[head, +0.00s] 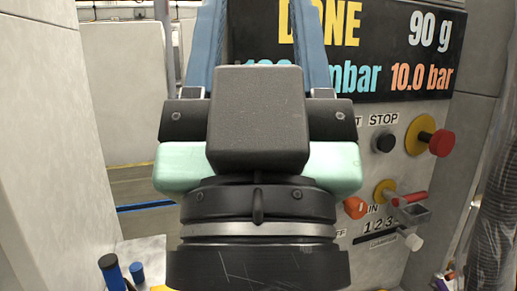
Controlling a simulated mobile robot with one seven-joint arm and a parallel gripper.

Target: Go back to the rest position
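My gripper (257,8) fills the middle of the head view, seen from behind. Its two blue fingers stand well apart and run up to the top edge, where their tips are cut off or hard to make out. I see nothing held between them; the display shows through the gap. The black block on my wrist hides the finger bases and part of the panel behind.
A grey control panel stands ahead and right, with a black display (397,50) reading DONE, 90 g and 10.0 bar. It carries a red stop button (442,143), a black button (383,142) and an orange knob (355,207). A grey wall (45,130) stands left.

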